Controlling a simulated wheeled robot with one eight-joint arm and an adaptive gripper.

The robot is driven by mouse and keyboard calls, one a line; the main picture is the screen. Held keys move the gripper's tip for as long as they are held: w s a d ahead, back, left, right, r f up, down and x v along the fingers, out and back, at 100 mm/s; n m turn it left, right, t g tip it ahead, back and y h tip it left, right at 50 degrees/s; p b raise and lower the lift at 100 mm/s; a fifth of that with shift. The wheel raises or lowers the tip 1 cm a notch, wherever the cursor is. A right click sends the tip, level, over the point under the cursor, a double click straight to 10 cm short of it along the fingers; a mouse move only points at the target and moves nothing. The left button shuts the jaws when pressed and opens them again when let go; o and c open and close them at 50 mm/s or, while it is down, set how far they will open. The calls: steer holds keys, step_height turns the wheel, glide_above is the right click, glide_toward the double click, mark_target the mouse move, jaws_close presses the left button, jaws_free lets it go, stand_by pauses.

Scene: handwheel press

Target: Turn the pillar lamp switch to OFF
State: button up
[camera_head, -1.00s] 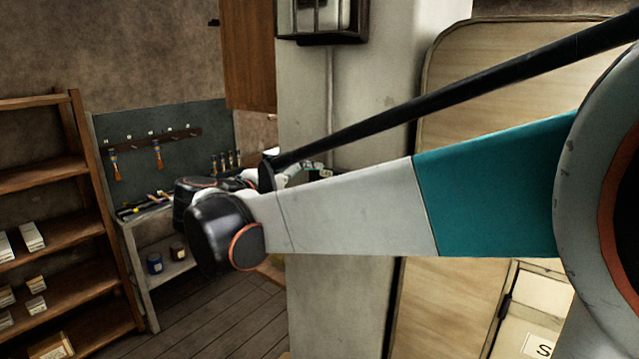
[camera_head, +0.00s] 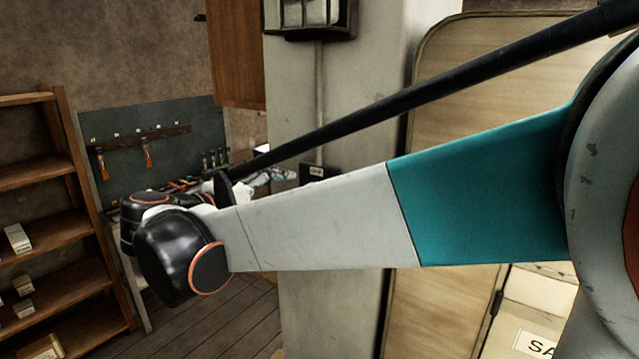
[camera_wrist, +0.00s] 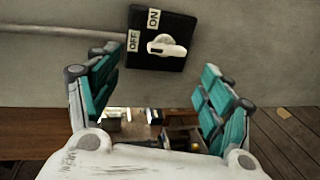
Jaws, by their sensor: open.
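The pillar lamp switch is a black plate (camera_wrist: 142,52) on the grey pillar in the wrist view. It carries white ON and OFF labels and a pale knob (camera_wrist: 167,46). The knob's bar lies roughly sideways in the picture; I cannot tell which label it is set to. In the head view part of the dark switch (camera_head: 312,172) shows above my forearm. My gripper (camera_wrist: 160,95) is open and empty, its teal fingers apart, with the switch beyond them and no contact visible. In the head view the gripper (camera_head: 270,177) is mostly hidden behind my arm.
A caged lamp (camera_head: 312,16) is high on the pillar (camera_head: 370,70), with a conduit running down to the switch. A wooden shelf (camera_head: 40,185) stands at the left and a workbench with a tool board (camera_head: 150,125) behind. A pale cabinet (camera_head: 470,70) is at the right.

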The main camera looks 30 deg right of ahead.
steer(key=f+v, duration=0.1)
steer(key=v, duration=0.5)
steer(key=shift+s+a+f, duration=0.2)
steer(key=shift+s+a, duration=0.05)
steer(key=shift+a, duration=0.25)
steer(key=shift+d, duration=0.1)
stand_by(0.5)
